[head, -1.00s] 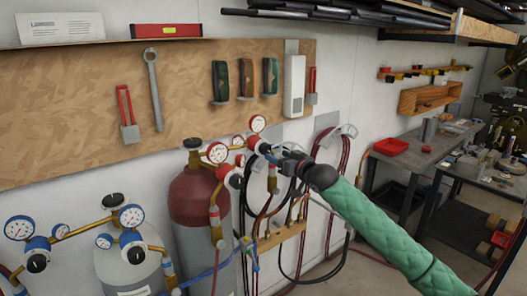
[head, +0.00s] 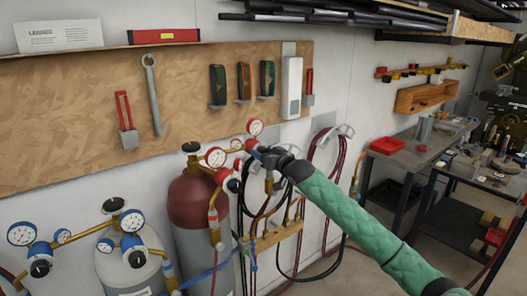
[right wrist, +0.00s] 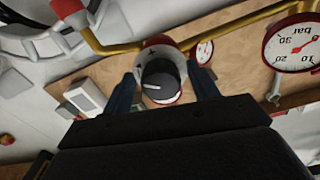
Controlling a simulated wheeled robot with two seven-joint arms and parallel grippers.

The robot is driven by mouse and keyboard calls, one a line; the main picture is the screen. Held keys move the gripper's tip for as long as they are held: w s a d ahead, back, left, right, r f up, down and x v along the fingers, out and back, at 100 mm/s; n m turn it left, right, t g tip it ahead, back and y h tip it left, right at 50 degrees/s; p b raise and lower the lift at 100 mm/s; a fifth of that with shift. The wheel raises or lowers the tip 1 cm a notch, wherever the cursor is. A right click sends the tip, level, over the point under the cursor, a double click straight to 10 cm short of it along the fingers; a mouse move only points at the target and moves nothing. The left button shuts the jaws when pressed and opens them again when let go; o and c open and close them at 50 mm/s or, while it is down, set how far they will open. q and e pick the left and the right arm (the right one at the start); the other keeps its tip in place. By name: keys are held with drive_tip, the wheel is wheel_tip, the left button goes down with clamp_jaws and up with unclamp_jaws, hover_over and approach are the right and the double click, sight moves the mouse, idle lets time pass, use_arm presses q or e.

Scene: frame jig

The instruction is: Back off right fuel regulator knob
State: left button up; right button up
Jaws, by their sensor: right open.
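The right fuel regulator's black knob (right wrist: 160,75), with a white mark on its face, shows in the right wrist view in front of a white and red regulator body. My right gripper (right wrist: 164,88) is open, with one blue finger on each side of the knob. I cannot tell whether either finger touches it. In the head view my right gripper (head: 264,154), on the green-sleeved arm, is at the right regulator and hides its knob. The left fuel regulator knob (head: 233,185) is black and unobstructed. My left gripper is not in view.
The dark red fuel cylinder (head: 190,203) stands left of the gripper. Red-rimmed gauges (head: 216,157) and brass pipes sit close by. Hoses (head: 323,165) hang on the wall behind. A second cylinder with blue regulators (head: 130,263) is at lower left. A workbench (head: 405,153) is at right.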

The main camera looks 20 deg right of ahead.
drive_tip(key=shift+w, duration=0.15)
drive_tip(key=shift+a, duration=0.1)
drive_tip(key=c, duration=1)
drive_tip(key=shift+n, duration=0.3)
